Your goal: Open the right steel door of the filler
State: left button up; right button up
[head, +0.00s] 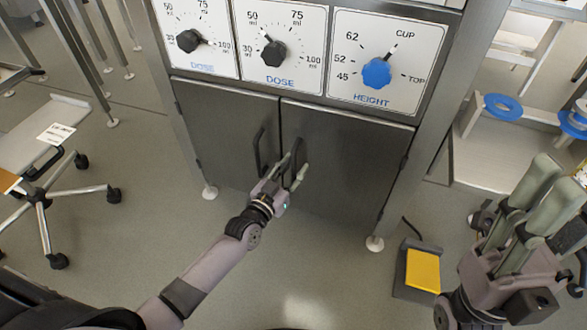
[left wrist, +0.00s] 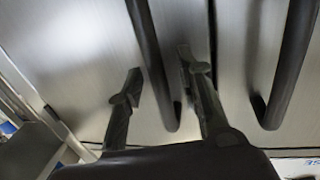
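The filler's right steel door (head: 345,160) is shut, flush beside the left steel door (head: 220,130). The right door's dark bar handle (head: 297,152) stands near the middle seam. My left gripper (head: 291,168) is at this handle, its fingers open on either side of it. In the left wrist view, which looks upside down, the right handle (left wrist: 150,60) runs between the two fingertips (left wrist: 160,68), with gaps visible. My right gripper (head: 556,174) is empty at the right edge, fingers apart, away from the filler.
The left door's handle (head: 259,150) is close beside my left gripper; it also shows in the left wrist view (left wrist: 288,65). A yellow foot pedal (head: 423,270) lies on the floor at the right. A wheeled chair (head: 45,180) stands at the left. Floor before the doors is clear.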

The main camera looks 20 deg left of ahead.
pick_arm(q)
jog(key=shift+c, duration=0.3)
grip_shut()
dwell(0.5)
